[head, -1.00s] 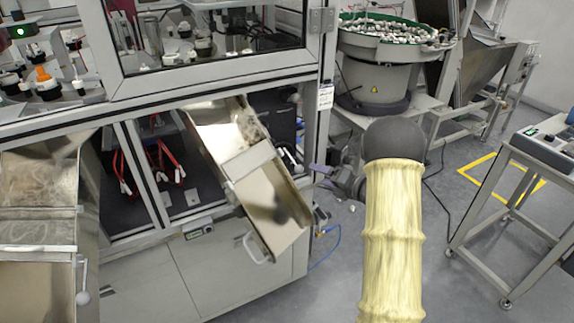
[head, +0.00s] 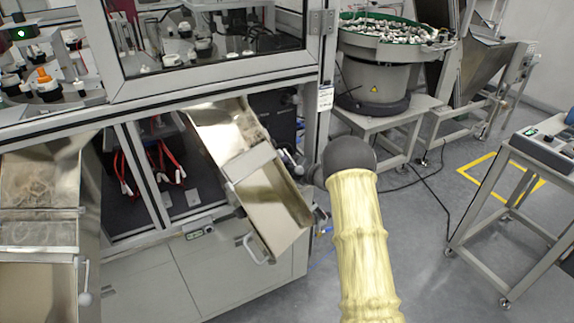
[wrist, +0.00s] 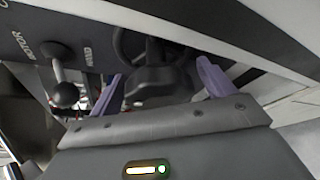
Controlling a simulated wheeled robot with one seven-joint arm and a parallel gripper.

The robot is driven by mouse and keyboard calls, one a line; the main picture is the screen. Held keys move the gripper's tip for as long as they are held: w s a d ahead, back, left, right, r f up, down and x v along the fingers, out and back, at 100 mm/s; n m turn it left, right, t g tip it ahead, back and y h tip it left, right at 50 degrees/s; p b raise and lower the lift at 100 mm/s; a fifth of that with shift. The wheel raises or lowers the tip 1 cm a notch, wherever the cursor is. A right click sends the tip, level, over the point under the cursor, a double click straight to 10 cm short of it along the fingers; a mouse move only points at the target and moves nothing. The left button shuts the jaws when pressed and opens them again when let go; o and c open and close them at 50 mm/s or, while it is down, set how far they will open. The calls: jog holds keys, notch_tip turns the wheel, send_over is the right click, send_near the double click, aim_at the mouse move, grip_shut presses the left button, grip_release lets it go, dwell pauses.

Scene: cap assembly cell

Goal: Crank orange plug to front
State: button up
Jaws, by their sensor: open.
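The orange plug (head: 43,75) stands upright on a white and black holder at the far left, inside the machine. In the wrist view my gripper (wrist: 160,82) is open, its two purple fingers spread apart. A dark rounded part (wrist: 155,84), which looks like a crank grip, shows between the fingers; I cannot tell if they touch it. A dark handwheel rim (wrist: 128,42) lies just beyond. Left of it is a lever with a ball knob (wrist: 65,94), on a panel marked MOTOR. In the head view my wrist mostly hides the gripper, right of the tilted chute.
The tilted metal chute (head: 262,190) juts from the machine close to my wrist. A second metal chute (head: 40,235) is at the left. A bowl feeder (head: 375,75) stands behind my arm. A control stand (head: 510,200) is at the right.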

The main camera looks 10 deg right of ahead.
jog(key=shift+w, duration=0.1)
jog(key=c, duration=1)
jog(key=shift+f, duration=0.1)
jog(key=shift+m+y+b, duration=0.5)
jog(key=shift+m+b, duration=0.55)
jog(key=shift+m, duration=0.15)
jog(key=m+t+y+b, duration=0.1)
jog(key=m+b, duration=0.1)
jog(key=m, duration=0.1)
jog(key=shift+m+t+b, duration=0.3)
jog(key=shift+m+b, duration=0.05)
jog(key=shift+m, duration=0.05)
jog(key=m+b, duration=0.1)
jog(key=m, duration=0.1)
jog(key=m+t+b, duration=0.1)
jog(key=m, duration=0.1)
jog(key=shift+m+t+y+b, duration=0.3)
jog(key=shift+y, duration=0.1)
jog(key=m+t+b, duration=0.1)
jog(key=m+t, duration=0.1)
jog(key=m, duration=0.2)
jog(key=shift+m+b, duration=0.4)
